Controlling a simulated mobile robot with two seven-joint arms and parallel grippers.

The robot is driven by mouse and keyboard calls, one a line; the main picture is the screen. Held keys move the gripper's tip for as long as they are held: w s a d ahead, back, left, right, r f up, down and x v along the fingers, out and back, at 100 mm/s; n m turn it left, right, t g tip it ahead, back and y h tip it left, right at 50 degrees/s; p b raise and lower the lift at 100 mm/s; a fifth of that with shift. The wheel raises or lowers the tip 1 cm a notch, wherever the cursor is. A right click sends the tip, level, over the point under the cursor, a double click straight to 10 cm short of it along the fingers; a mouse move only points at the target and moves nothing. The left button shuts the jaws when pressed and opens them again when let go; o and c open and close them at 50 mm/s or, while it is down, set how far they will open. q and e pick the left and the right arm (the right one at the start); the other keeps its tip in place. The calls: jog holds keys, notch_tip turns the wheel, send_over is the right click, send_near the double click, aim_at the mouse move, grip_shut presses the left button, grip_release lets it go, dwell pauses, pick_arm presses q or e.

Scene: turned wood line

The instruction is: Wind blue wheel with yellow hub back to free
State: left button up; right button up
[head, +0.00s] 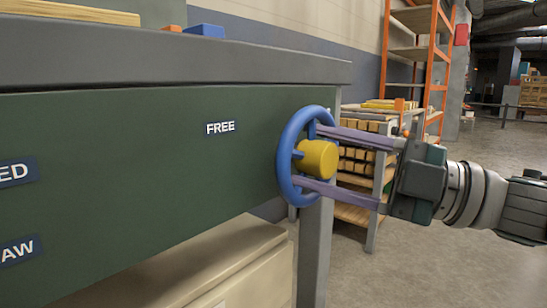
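The blue wheel (286,150) with its yellow hub (318,159) is mounted at the right end of the green panel (150,190). It is seen at a steep angle, and a blue spoke shows left of the hub. A white-on-dark FREE label (220,127) is on the panel left of the wheel. My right gripper (307,156) comes in from the right with its two long fingers spread, one above and one below the hub. The fingertips overlap the rim; whether they touch it I cannot tell. My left gripper is not in view.
A grey bench top (170,62) overhangs the panel. A shelf of wooden blocks (352,215) and an orange rack (432,60) stand behind my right arm. Open floor (460,270) lies at right.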

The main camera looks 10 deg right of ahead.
jog(key=shift+d, duration=0.1)
jog(key=p+v, duration=0.1)
jog(key=v, duration=0.9)
jog(key=shift+f, duration=0.1)
